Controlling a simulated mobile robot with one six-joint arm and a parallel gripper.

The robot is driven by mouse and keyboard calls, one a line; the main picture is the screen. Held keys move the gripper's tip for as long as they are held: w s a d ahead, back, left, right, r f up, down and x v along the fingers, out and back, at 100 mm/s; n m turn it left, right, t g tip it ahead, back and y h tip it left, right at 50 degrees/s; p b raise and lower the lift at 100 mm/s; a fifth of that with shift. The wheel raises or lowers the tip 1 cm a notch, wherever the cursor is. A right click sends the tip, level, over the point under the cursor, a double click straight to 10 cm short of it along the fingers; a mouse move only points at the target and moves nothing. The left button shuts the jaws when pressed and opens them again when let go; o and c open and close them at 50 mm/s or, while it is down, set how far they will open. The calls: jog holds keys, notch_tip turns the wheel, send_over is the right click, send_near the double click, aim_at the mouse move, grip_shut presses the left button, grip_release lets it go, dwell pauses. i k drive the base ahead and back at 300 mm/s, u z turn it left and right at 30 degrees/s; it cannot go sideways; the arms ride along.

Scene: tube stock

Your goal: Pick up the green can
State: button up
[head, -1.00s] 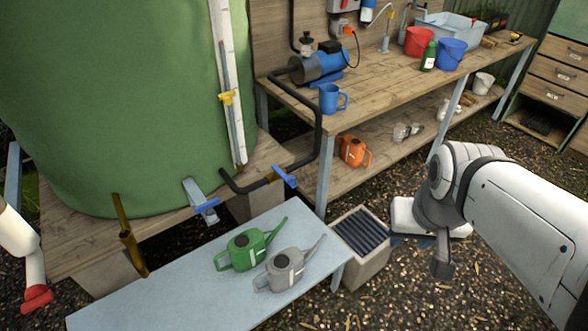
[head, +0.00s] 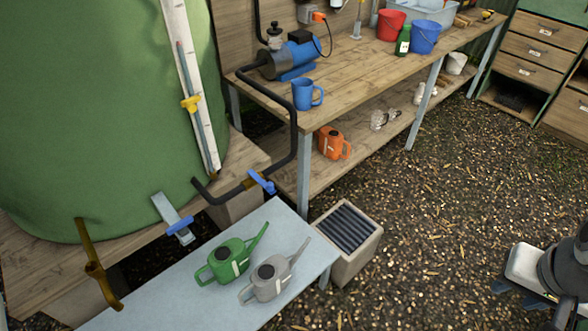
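The green watering can (head: 228,261) stands upright on the pale blue-grey bench (head: 150,300) at the bottom of the head view. Its spout points up and to the right. A grey watering can (head: 268,281) stands close to its right, and their outlines nearly touch. My gripper (head: 522,292) is at the lower right edge, well apart from the green can, over the gravel. Only its pale body and dark finger parts show, and whether they are apart is unclear. I see nothing held in it.
A slatted box (head: 350,240) stands right of the bench. Behind is a wooden workbench (head: 370,75) with a blue mug (head: 306,95); an orange can (head: 333,143) is on its lower shelf. A green tank (head: 90,110) stands left. Gravel (head: 430,220) between bench and gripper is clear.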

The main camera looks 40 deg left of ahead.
aim_at(228, 261)
jog(key=z, duration=0.1)
jog(key=k, duration=1.7)
jog(key=u, duration=1.9)
jog(key=i, duration=1)
jog(key=u, duration=0.1)
